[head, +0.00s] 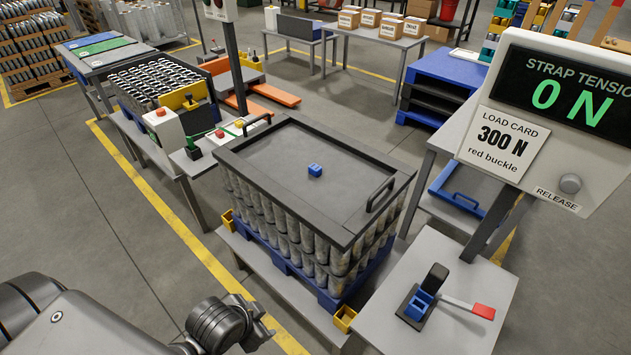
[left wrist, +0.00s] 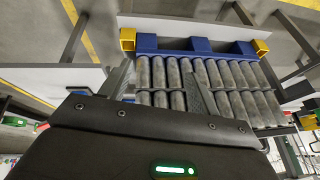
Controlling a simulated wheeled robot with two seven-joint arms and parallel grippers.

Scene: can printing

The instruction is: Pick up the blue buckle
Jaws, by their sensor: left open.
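A small blue buckle (head: 315,170) lies near the middle of the dark lid (head: 270,150) on top of the can stack. My left gripper (head: 268,325) is at the lower left in the head view, in front of the stack and well apart from the buckle. In the left wrist view my left gripper (left wrist: 158,72) has its two fingers spread, with nothing held between them. Beyond them stand rows of silver cans (left wrist: 210,75) on a blue pallet (left wrist: 190,45). The buckle is not seen in the left wrist view. My right gripper is not in view.
A side table (head: 465,270) at the right holds a black tool with a blue part (head: 419,303) and a red-tipped lever (head: 470,306). A tension display (head: 560,95) reads 0 N; its load card (head: 500,142) says 300 N, red buckle. Black handles (head: 381,195) rise from the lid.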

